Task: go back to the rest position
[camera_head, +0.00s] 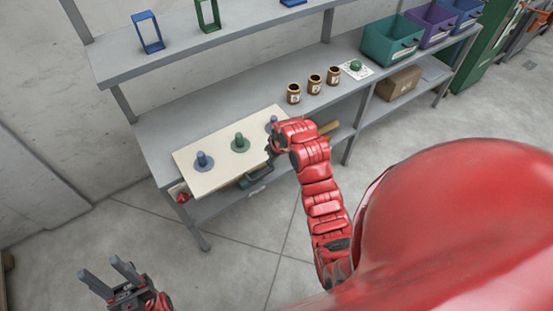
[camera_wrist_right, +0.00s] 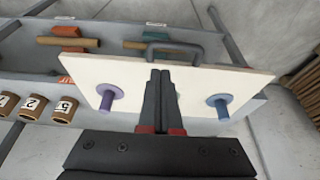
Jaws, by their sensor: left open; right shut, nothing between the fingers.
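A pale board (camera_head: 190,160) lies on the shelf unit's middle shelf. It carries a blue peg (camera_head: 202,160), a green peg (camera_head: 240,143) and a purple peg (camera_head: 272,124), each on a round base. My right arm reaches up over the board's right end. In the right wrist view, my right gripper (camera_wrist_right: 160,74) is shut and empty, with its fingers over the board between the purple peg (camera_wrist_right: 107,98) and the blue peg (camera_wrist_right: 220,105). They mostly hide the green peg. My left gripper (camera_head: 102,268) is open and empty, low at the left, above the floor and away from the shelves.
Three brown numbered jars (camera_head: 314,84) and a green object on a patterned card (camera_head: 356,68) stand right of the board. Teal (camera_head: 385,42) and purple (camera_head: 432,22) bins are further right. A dark handle (camera_wrist_right: 175,50) shows by the board's edge. The left floor is clear.

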